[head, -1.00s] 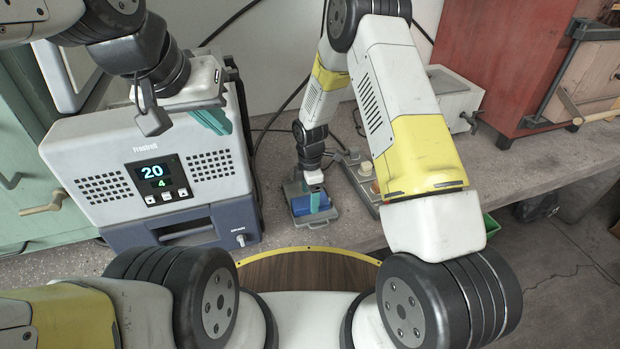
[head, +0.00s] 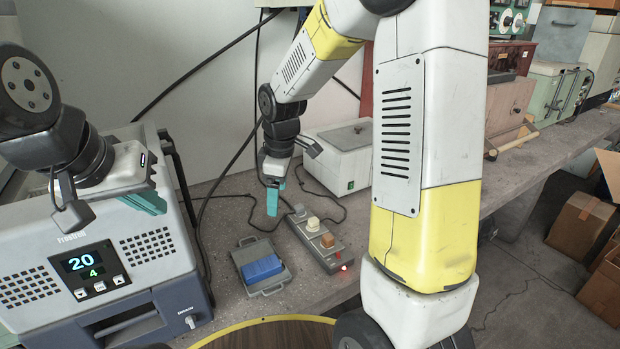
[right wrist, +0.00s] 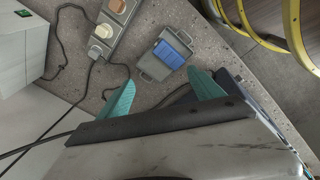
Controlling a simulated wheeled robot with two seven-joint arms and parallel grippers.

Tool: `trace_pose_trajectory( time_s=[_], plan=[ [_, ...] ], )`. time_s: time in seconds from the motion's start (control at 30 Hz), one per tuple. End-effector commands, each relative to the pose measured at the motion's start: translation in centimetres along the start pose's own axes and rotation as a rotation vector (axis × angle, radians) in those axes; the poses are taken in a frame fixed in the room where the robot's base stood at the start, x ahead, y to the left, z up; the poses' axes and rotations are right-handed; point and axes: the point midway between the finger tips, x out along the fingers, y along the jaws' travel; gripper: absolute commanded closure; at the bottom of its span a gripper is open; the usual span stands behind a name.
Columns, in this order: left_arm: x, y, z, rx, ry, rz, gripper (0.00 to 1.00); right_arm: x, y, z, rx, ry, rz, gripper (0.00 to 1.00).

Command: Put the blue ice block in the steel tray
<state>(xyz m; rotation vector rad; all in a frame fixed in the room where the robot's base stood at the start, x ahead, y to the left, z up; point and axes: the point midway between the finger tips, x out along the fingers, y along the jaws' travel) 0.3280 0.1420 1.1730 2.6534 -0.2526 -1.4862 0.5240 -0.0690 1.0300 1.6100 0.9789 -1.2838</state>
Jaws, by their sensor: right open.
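The blue ice block (head: 262,268) lies in the steel tray (head: 246,257), a shallow grey tray with handles on the bench. Both also show in the right wrist view, the block (right wrist: 171,53) inside the tray (right wrist: 150,66). My right gripper (head: 273,200) is above and behind the tray, clear of the block. Its teal fingers are apart and empty in the right wrist view (right wrist: 160,84). My left gripper (head: 145,202) hangs in front of the Frostbell machine, well left of the tray. Its fingers overlap, so its opening is unclear.
The Frostbell machine (head: 143,246) stands left of the tray. A power strip (head: 318,243) with plugs lies close on the tray's right. A white box (head: 340,160) stands behind it, with loose cables around. The bench's front edge is near the tray.

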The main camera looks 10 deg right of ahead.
Motion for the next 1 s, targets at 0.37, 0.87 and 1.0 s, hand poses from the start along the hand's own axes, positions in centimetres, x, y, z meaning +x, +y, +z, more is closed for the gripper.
trace_pose_trajectory(
  time_s=[0.37, 0.87, 1.0],
  plan=[
    [0.0, 0.0, 0.0, 0.0, 0.0, 0.0, 1.0, -14.4, -7.3, 7.9, 0.732, 0.219, 0.126, 0.24],
    [0.0, 0.0, 0.0, 0.0, 0.0, 0.0, 1.0, -17.9, -13.7, 11.6, 1.153, 0.393, 0.126, 0.24],
    [0.0, 0.0, 0.0, 0.0, 0.0, 0.0, 1.0, -17.9, -13.7, 11.6, 1.151, 0.392, 0.126, 0.24]
  ],
)
